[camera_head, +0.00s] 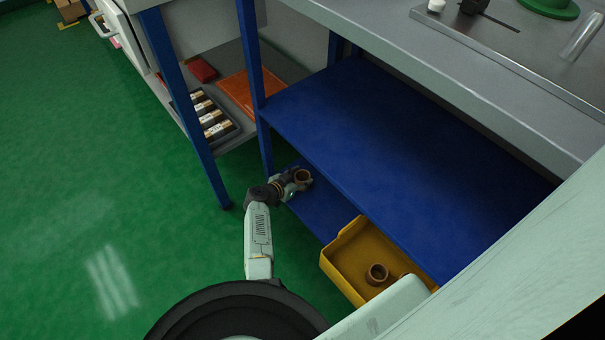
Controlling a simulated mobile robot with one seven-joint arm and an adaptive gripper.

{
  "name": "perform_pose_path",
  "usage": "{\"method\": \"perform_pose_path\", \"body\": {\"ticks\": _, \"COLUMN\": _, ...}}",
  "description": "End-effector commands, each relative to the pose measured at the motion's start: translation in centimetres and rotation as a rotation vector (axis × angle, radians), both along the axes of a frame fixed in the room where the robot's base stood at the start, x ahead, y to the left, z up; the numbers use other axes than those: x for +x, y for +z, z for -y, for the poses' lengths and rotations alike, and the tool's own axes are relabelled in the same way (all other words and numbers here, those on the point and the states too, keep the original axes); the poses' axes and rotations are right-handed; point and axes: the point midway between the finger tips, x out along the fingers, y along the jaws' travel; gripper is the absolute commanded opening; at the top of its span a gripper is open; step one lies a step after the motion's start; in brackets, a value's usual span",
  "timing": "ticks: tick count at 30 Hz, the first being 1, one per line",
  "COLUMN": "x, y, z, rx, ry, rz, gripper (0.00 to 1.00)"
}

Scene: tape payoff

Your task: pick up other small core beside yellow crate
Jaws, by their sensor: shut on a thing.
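A small brown ring-shaped core (302,175) is at my gripper (296,181), over the left end of the low blue shelf. My gripper is shut on this core, and its fingers hide part of it. I cannot tell whether the core touches the shelf or is just above it. The yellow crate (342,243) is to the right and nearer to me, partly under the upper blue shelf. Another small brown core (377,274) stands inside the crate. My arm hides the crate's near right part.
The upper blue shelf (370,140) overhangs the low shelf (322,208). A blue table leg (250,55) rises behind my gripper. A dark tray (226,135) of several cylinders lies on a grey shelf at the left. The green floor (90,180) is clear at left.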

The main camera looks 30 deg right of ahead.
Motion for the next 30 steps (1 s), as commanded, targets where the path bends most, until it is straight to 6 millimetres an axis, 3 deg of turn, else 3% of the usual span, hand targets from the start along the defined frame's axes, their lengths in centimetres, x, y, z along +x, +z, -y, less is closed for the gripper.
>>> {"method": "perform_pose_path", "body": {"ticks": 10, "x": 0.0, "y": 1.0, "z": 0.0, "rx": 0.0, "ry": 0.0, "rz": -0.001, "gripper": 0.22}}
{"method": "perform_pose_path", "body": {"ticks": 21, "x": 0.0, "y": 6.6, "z": 0.0, "rx": 0.001, "ry": -0.001, "rz": 0.0, "gripper": 0.22}}
{"method": "perform_pose_path", "body": {"ticks": 30, "x": 0.0, "y": 9.6, "z": 0.0, "rx": 0.001, "ry": 0.0, "rz": -0.001, "gripper": 0.22}}
